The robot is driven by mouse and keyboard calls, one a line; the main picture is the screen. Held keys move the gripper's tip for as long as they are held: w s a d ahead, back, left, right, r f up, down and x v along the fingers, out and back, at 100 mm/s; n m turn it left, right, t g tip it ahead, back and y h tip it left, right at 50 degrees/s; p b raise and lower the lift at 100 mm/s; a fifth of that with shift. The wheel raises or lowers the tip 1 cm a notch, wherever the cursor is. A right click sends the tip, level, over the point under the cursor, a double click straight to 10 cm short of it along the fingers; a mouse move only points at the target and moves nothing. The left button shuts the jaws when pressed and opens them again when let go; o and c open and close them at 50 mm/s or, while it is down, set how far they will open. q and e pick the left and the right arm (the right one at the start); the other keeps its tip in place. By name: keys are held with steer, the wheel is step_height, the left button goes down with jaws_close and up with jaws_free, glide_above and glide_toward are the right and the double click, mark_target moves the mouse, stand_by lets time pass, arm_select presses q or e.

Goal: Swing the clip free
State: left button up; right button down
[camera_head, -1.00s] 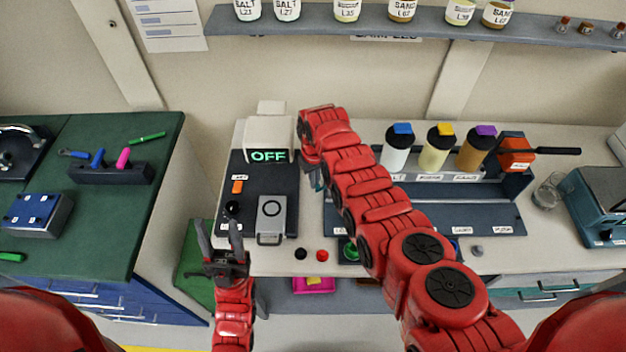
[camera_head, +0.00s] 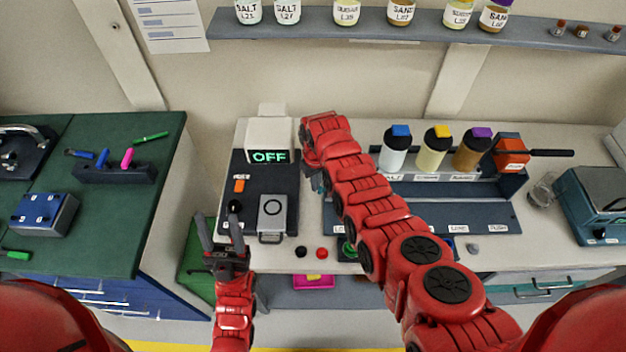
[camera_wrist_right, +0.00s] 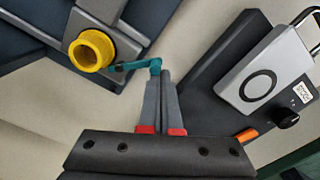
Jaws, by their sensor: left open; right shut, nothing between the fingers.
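A small teal clip (camera_wrist_right: 142,65) shows in the right wrist view, reaching out from a dark grey fixture beside a yellow ring (camera_wrist_right: 92,50). My right gripper (camera_wrist_right: 163,82) is shut and empty, its fingertips at the clip's free end; I cannot tell whether they touch it. In the head view the right arm hides most of the fixture and the right gripper; a bit of teal (camera_head: 317,183) shows beside the wrist. My left gripper (camera_head: 222,228) is open and empty, in front of the bench's left end.
A dark panel unit with an "OFF" display (camera_head: 270,156), an orange switch (camera_head: 239,186) and a grey hasp box (camera_head: 272,214) stands left of the right arm. Capped bottles (camera_head: 434,152) stand in a rack (camera_head: 515,184) to the right. A green-topped bench (camera_head: 110,225) is at left.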

steer(key=shift+s+d+p, duration=0.3)
steer(key=shift+s+p, duration=0.2)
steer(key=shift+p, duration=0.3)
steer(key=shift+r, duration=0.1)
